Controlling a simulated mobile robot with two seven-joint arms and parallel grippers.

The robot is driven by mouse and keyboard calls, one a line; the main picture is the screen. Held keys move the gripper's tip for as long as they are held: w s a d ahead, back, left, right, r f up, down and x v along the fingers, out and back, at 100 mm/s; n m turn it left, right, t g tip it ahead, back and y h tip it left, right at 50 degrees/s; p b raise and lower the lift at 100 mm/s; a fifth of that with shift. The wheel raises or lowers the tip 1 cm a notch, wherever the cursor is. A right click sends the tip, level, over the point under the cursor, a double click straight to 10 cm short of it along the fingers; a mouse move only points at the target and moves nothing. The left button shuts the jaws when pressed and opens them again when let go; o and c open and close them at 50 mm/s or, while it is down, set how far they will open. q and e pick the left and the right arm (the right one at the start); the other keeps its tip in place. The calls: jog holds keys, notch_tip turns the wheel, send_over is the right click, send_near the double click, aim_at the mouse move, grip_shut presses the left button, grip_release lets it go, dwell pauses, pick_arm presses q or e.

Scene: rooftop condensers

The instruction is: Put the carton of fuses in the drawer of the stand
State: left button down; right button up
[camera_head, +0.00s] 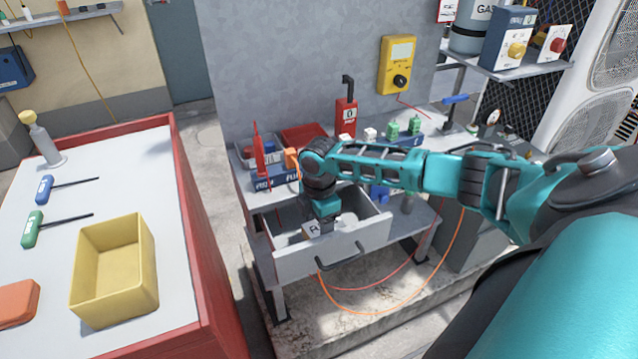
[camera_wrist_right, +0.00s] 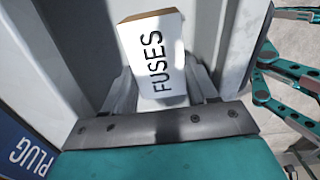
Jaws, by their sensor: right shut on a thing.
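The carton of fuses, a small white box marked FUSES (camera_wrist_right: 155,55), is between the fingers of my right gripper (camera_head: 322,222), which is shut on it. In the head view, part of the carton (camera_head: 311,231) shows below the gripper, inside the pulled-out drawer (camera_head: 340,252). The drawer is grey with a dark handle and belongs to the grey stand (camera_head: 425,213). I cannot tell whether the carton touches the drawer floor. In the wrist view, drawer walls show around the carton.
On the stand are a blue-labelled bin (camera_head: 276,183), a red tool (camera_head: 346,115) and green pieces (camera_head: 414,126). Orange and red cables hang below the drawer. A red-edged table at left holds a yellow bin (camera_head: 113,270) and screwdrivers. A shelf with a gas canister (camera_head: 470,32) is above right.

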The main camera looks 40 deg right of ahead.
jog(key=o, duration=1.1)
jog(key=shift+o, duration=0.3)
jog(key=shift+s+f, duration=0.1)
notch_tip(320, 180, up, 13)
jog(key=p, duration=0.2)
jog(key=shift+w, duration=0.2)
jog(key=shift+s, duration=0.1)
